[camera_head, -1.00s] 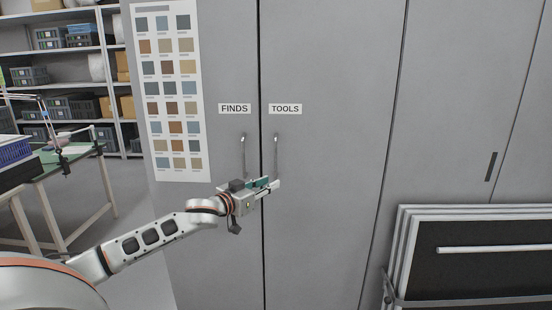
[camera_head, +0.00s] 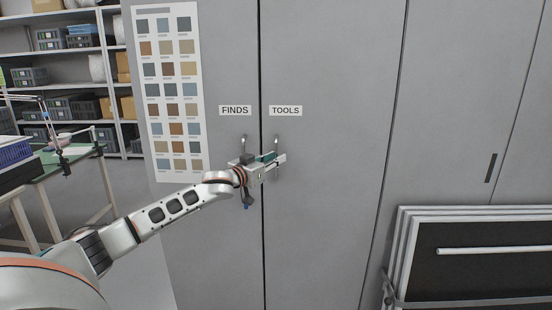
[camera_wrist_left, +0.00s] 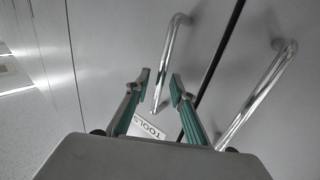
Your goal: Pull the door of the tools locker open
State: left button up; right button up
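The tools locker door (camera_head: 325,190) is flat grey and shut, with a "TOOLS" label (camera_head: 285,111) near its left edge. Its upright bar handle (camera_head: 275,139) sits below the label, partly hidden by my left gripper (camera_head: 277,160). In the left wrist view the tools handle (camera_wrist_left: 168,55) shows ahead of my left gripper (camera_wrist_left: 160,77). The handle's end near the label appears between the two green-padded fingers, which are apart. I cannot tell whether either finger touches the bar. My right gripper is not in view.
The "FINDS" door (camera_head: 225,260) is shut beside it, its handle (camera_wrist_left: 258,92) close to my left gripper. A colour chart (camera_head: 170,95) hangs at left. Framed dark panels (camera_head: 480,215) lean at the lower right. A worktable (camera_head: 75,165) and shelves stand at far left.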

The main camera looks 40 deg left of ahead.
pick_arm(q)
jog(key=shift+w, duration=0.5)
jog(key=shift+c, duration=0.5)
grip_shut()
jog(key=shift+d+r, duration=0.1)
